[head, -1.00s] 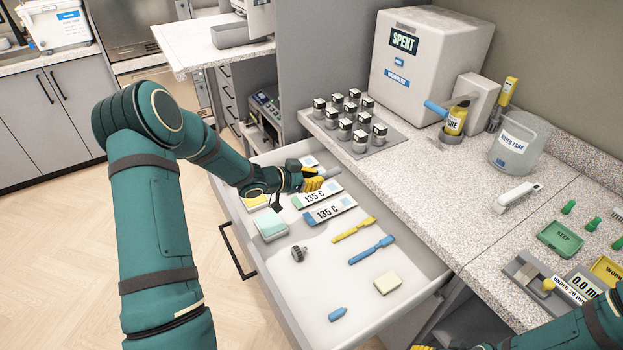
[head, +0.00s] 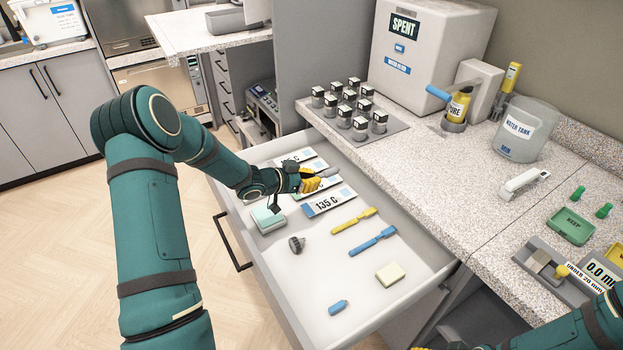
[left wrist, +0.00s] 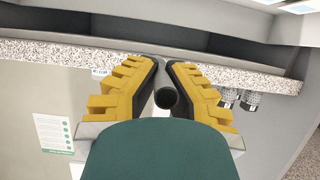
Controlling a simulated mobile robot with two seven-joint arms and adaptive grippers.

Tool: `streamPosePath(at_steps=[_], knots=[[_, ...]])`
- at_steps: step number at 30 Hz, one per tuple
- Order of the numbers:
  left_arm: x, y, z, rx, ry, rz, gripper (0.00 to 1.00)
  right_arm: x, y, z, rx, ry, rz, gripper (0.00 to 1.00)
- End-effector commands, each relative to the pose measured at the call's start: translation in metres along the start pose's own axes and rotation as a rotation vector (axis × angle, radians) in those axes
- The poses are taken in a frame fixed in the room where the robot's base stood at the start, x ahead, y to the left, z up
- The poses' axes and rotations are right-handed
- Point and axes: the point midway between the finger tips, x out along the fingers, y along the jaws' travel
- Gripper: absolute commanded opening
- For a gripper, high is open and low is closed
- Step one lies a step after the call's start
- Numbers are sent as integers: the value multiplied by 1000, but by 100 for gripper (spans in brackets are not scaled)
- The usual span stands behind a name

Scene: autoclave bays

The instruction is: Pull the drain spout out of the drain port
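My left gripper (head: 310,181) is above the back part of the open drawer, with yellow fingers. A grey rod (head: 328,173) sticks out to the right from between them. In the left wrist view the fingers (left wrist: 165,84) close in on a dark round end (left wrist: 166,98), seemingly of that rod. I cannot tell whether it is the drain spout. A blue cylinder (head: 437,92) juts out beside the yellow bottle (head: 457,106) on the counter; its role is unclear. No drain port can be made out. My right gripper (head: 422,348) barely shows at the bottom edge.
The drawer (head: 375,318) holds 135 C labels (head: 328,201), a yellow tool (head: 354,221), a blue tool (head: 372,242), a dark knob (head: 297,244) and sponges. The SPENT tank (head: 425,50), capped jars (head: 345,117) and a water tank (head: 522,130) stand on the counter.

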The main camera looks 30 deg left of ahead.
Motion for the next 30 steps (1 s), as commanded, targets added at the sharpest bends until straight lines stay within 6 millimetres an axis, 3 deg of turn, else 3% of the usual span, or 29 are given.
streamPosePath(at_steps=[2, 3, 5, 16, 30], knots=[[0, 0, -1, 0, 0, 0, 0, 0, 0, 0, 0, 1, 0, 47], [0, 0, -1, 0, 0, 0, 22, 0, 0, 0, 0, 1, 0, 47], [0, 0, -1, 0, 0, 0, 39, 0, 0, 0, 0, 1, 0, 47], [-5, 0, 0, 0, -1, -1, 39, 0, 0, 0, 0, 1, 0, 47], [-69, 0, 0, 1, 0, -1, 39, 0, 0, 0, 0, 0, 0, 47]])
